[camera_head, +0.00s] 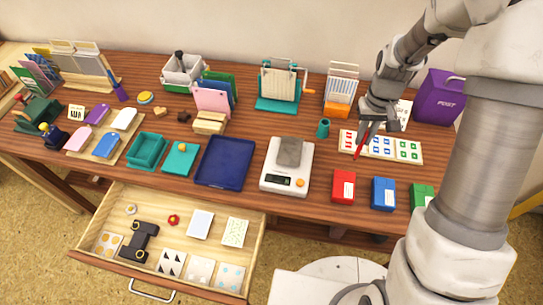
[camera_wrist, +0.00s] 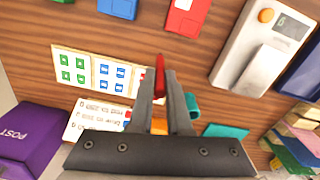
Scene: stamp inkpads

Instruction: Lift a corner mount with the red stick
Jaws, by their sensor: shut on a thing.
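My gripper (camera_head: 368,121) is at the right of the table, pointing down above the stamp sheet. It is shut on a red stick (camera_head: 360,146), which sticks out below the fingers. In the wrist view the red stick (camera_wrist: 160,76) shows between the two fingertips (camera_wrist: 158,90). A white card with dark triangles (camera_head: 170,264), which look like corner mounts, lies in the open drawer (camera_head: 95,262) at the front left, far from my gripper. Single mounts are too small to make out.
The sheet with red, blue and green marks (camera_head: 406,150) lies under my gripper, with a teal cup (camera_head: 323,128) beside it. Red (camera_head: 343,186), blue (camera_head: 382,194) and green (camera_head: 421,195) boxes line the front edge. A scale (camera_head: 272,178) and blue tray (camera_head: 226,160) stand left.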

